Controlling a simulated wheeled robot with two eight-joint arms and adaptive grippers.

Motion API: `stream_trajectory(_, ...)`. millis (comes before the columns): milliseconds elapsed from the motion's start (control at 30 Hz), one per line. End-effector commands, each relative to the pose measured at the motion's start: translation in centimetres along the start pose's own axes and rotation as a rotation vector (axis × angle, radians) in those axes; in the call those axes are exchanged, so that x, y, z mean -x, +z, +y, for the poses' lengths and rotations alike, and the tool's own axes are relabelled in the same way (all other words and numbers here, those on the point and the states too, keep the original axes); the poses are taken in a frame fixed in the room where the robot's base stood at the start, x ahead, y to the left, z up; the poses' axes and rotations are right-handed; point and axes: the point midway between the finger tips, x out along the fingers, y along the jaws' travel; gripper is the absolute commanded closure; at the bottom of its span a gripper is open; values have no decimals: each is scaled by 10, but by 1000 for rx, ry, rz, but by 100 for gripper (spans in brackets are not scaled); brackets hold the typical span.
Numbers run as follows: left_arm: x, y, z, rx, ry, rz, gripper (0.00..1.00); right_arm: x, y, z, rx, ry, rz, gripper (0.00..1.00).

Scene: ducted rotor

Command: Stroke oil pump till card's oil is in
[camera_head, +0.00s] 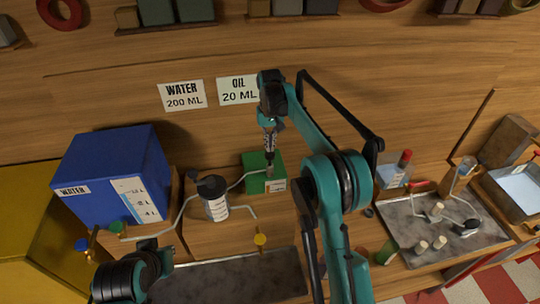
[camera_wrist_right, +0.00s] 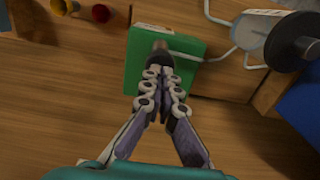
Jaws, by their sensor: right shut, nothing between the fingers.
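The oil card (camera_head: 238,90) on the back wall reads OIL 20 ML. The green oil pump box (camera_head: 252,160) stands on the bench below it, with a thin spout tube running left to the clear graduated jar (camera_head: 217,208) with a black lid. My right gripper (camera_head: 270,150) points down over the pump, shut and empty. In the right wrist view its fingertips (camera_wrist_right: 160,78) are at the pump's grey plunger knob (camera_wrist_right: 160,46); I cannot tell whether they touch. The oil level in the jar is too small to read. My left gripper (camera_head: 148,246) is low at the left, its fingers unclear.
A blue water tank (camera_head: 115,170) with a level scale stands at the left, with the water card (camera_head: 182,95) above. A dark mat (camera_head: 240,275) lies in front. At the right are a red-capped bottle (camera_head: 400,165), a grey slab (camera_head: 410,220) with small parts and a metal tray (camera_head: 515,190).

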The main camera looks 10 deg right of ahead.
Motion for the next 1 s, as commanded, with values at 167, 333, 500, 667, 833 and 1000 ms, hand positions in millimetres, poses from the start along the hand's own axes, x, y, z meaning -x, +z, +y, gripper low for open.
stream_trajectory(167,0,0,0,0,0,0,100,0,0,0,0,0,0,100)
stream_trajectory(333,-2,1,0,0,0,0,100,-3,0,0,0,0,0,100)
stream_trajectory(500,-6,4,0,0,0,0,100,-11,0,0,0,0,0,100)
stream_trajectory(667,-10,7,0,0,0,0,100,-18,0,0,0,0,0,100)
stream_trajectory(833,-14,10,0,0,0,0,100,-26,0,0,0,0,0,100)
stream_trajectory(1000,-18,13,0,0,0,0,100,-34,0,0,0,0,0,100)
